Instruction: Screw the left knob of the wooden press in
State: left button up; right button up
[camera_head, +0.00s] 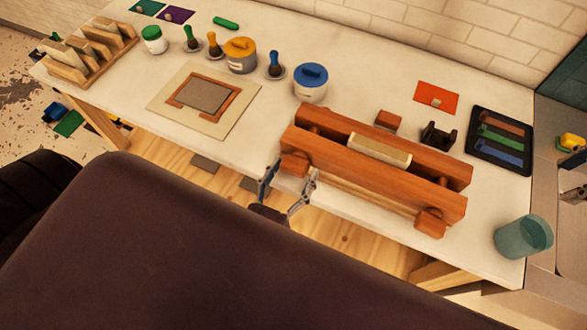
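The wooden press (375,155) lies on the table, with two reddish-brown beams and a pale block (380,148) between them. Its left knob (294,164) is a wooden block at the front of the left end. Its right knob (431,222) sits at the front of the right end. My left gripper (293,172) is at the left knob, one finger on either side of it. Its fingers are spread and look slightly apart from the knob; contact is unclear. A dark and grey part at the right edge may be my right gripper (574,194), mostly cut off.
A black tray with coloured strips (500,140) and a teal glass (523,236) stand right of the press. Lidded pots (310,84), brushes and a framed sheet (203,95) are to the left. A small wooden block (389,120) and black holder (438,135) stand behind the press.

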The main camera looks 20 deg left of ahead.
pick_arm(q)
jog(key=shift+w+r, duration=0.1)
jog(key=s, duration=1.2)
jog(key=shift+s, duration=0.1)
